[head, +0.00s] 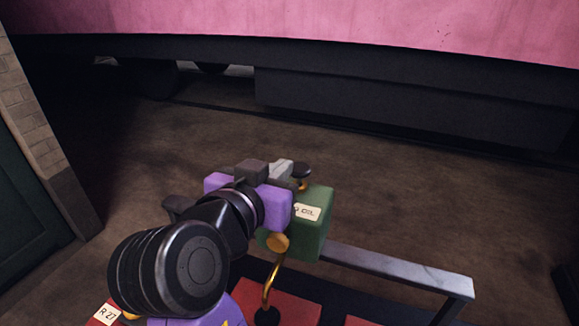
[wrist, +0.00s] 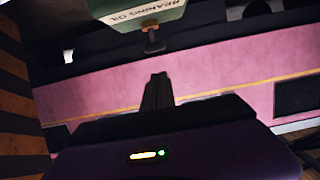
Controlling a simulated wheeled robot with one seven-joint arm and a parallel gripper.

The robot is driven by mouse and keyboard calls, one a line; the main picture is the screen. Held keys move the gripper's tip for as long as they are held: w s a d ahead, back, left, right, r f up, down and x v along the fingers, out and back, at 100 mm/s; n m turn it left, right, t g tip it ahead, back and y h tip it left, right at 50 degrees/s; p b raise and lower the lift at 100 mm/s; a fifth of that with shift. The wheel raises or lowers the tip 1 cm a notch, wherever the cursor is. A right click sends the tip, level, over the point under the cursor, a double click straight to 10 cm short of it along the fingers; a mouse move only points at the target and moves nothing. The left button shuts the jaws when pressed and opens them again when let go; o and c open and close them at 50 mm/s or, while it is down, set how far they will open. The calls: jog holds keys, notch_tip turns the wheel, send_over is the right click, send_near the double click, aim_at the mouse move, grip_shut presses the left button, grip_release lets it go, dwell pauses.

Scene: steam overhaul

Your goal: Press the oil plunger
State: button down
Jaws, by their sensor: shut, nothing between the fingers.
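The green oil box (head: 316,235) stands in the middle of the head view, partly hidden behind my purple wrist. Its pale label ends in "OIL". The oil plunger, with a dark round knob (head: 301,170) on a short copper stem, rises from its top. In the wrist view the box (wrist: 130,14) is at the top edge, with the plunger (wrist: 153,44) pointing down from it in the picture. My gripper (wrist: 159,76) is shut and empty. Its fingertips appear just short of the knob, with a visible gap in the wrist view. In the head view the gripper is left of the knob.
A brass curved spout (head: 270,283) with a round end is in front of the box. Red panels (head: 290,306) lie below, and a grey metal rail (head: 400,268) runs to the right. A pink vehicle body (head: 330,22) spans the back. Brown floor between is clear.

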jog(key=shift+v, duration=1.6)
dwell(0.5)
